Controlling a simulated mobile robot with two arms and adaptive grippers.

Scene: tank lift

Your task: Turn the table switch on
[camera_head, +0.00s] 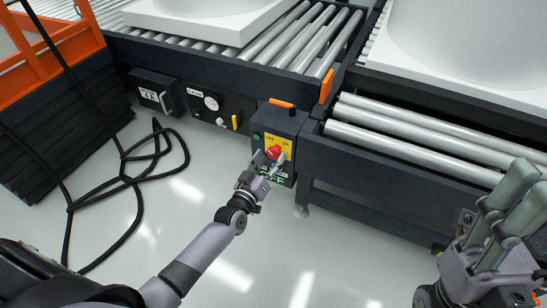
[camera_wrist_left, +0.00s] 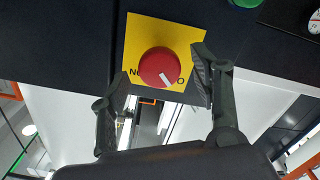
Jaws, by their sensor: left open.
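The table switch is a red round knob (camera_head: 274,152) on a yellow plate (camera_wrist_left: 140,35), on the front of a dark box (camera_head: 283,124). In the left wrist view the red knob (camera_wrist_left: 159,66) shows a white mark slanting to the lower right. Lettering beside it is partly hidden. My left gripper (camera_head: 265,164) is open just in front of the knob. In the left wrist view its two fingers (camera_wrist_left: 160,82) stand on either side of the knob, with no clear grip. My right gripper (camera_head: 512,200) is at the lower right, away from the switch; its finger gap is unclear.
Green lettering ending in "FF" (camera_head: 299,211) shows below the switch. Roller conveyors (camera_head: 420,150) with large white pieces (camera_head: 470,45) stand behind. Black cable (camera_head: 128,180) lies on the floor left. A dark panel with a gauge (camera_head: 211,103) is left of the switch. An orange-railed platform (camera_head: 45,70) stands far left.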

